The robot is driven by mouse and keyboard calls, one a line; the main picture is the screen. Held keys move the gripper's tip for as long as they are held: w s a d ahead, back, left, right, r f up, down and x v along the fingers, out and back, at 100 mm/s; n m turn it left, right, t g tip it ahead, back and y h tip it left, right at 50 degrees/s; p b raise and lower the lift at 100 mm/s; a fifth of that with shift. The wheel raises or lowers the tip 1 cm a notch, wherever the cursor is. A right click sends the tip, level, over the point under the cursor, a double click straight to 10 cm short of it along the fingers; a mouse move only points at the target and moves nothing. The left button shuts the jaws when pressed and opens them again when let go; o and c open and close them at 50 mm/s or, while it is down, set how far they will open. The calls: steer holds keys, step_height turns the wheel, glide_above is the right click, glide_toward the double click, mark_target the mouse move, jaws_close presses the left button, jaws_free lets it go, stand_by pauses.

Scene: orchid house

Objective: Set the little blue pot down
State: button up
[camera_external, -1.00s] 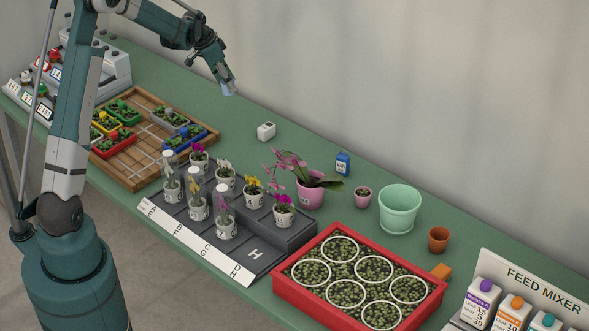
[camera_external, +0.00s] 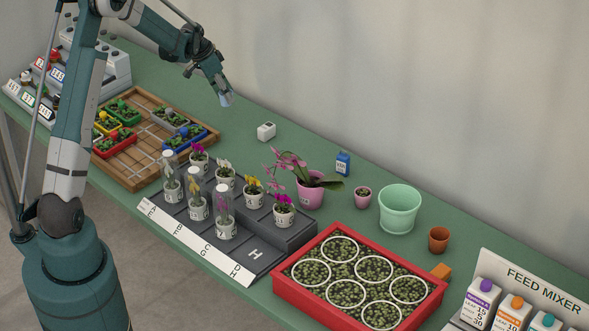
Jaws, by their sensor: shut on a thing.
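My gripper (camera_external: 222,92) points down over the back part of the green bench, beyond the wooden tray. It is shut on a small light-blue pot (camera_external: 226,100), which shows as a pale blue shape at the fingertips. The fingers hide part of the pot. The pot is close to the bench top, but I cannot tell whether it touches it.
The wooden tray (camera_external: 145,178) with coloured planters lies to the left. A dark stepped rack (camera_external: 285,236) of orchids, a pink pot (camera_external: 311,196) and a red-framed tray (camera_external: 345,233) are farther right. Bench around the pot is clear.

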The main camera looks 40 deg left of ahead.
mark_target(226, 105)
steer(key=shift+f, duration=0.6)
steer(key=shift+f+b, duration=0.3)
steer(key=shift+f, duration=1.6)
steer(key=shift+f, duration=0.2)
steer(key=o, duration=0.8)
steer(key=shift+c, duration=0.2)
steer(key=shift+r, duration=0.2)
steer(key=p+v, duration=0.1)
steer(key=v, duration=1.1)
steer(key=shift+s, duration=0.1)
